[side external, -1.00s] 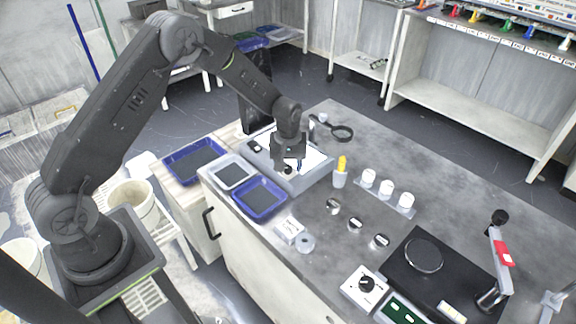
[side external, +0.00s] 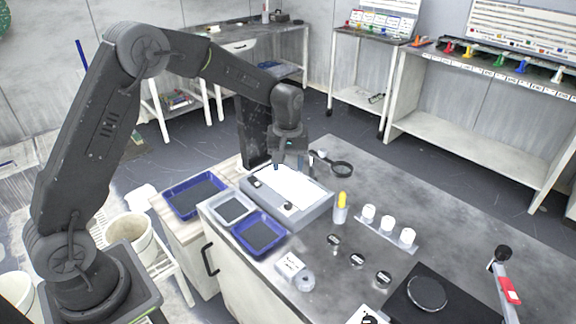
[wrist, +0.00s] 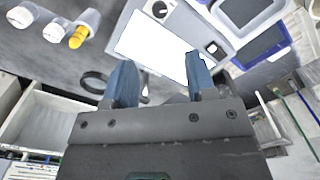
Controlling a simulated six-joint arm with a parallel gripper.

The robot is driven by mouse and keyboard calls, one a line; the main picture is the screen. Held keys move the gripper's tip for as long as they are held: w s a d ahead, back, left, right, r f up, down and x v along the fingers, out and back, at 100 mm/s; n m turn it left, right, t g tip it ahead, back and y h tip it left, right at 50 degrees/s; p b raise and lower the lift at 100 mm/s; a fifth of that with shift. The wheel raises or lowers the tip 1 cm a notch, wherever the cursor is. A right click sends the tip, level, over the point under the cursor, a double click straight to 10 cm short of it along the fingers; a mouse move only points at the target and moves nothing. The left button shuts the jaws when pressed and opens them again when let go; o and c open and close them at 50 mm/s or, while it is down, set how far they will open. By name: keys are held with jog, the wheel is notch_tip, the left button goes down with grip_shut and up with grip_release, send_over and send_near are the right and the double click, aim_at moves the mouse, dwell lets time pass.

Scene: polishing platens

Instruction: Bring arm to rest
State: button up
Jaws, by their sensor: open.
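My gripper (side external: 291,163) hangs above the back part of a light box (side external: 322,209) with a bright white top, on the grey bench. In the wrist view my gripper (wrist: 160,82) shows two blue fingers set well apart, with nothing between them. The light box (wrist: 190,12) lies beyond the fingertips there, its bright panel in view and bare. A small dark round piece (side external: 288,206) sits on the light box's front edge.
Blue trays (side external: 262,251) and a grey-white tray (side external: 216,222) lie left of the light box. A yellow-capped bottle (side external: 340,213), several white jars (side external: 387,223), a magnifier (side external: 341,168), small metal discs (side external: 357,261) and a black polishing machine (side external: 440,312) share the bench.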

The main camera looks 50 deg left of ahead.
jog(key=s+d+r+m+t, duration=0.3)
jog(key=s+r+m, duration=0.1)
jog(key=s+r, duration=0.9)
jog(key=s+d+r+m+t, duration=0.2)
jog(key=s+m, duration=0.3)
jog(key=s, duration=1)
jog(key=shift+s+r+t, duration=0.3)
jog(key=shift+s+r, duration=0.05)
jog(key=shift+r, duration=0.25)
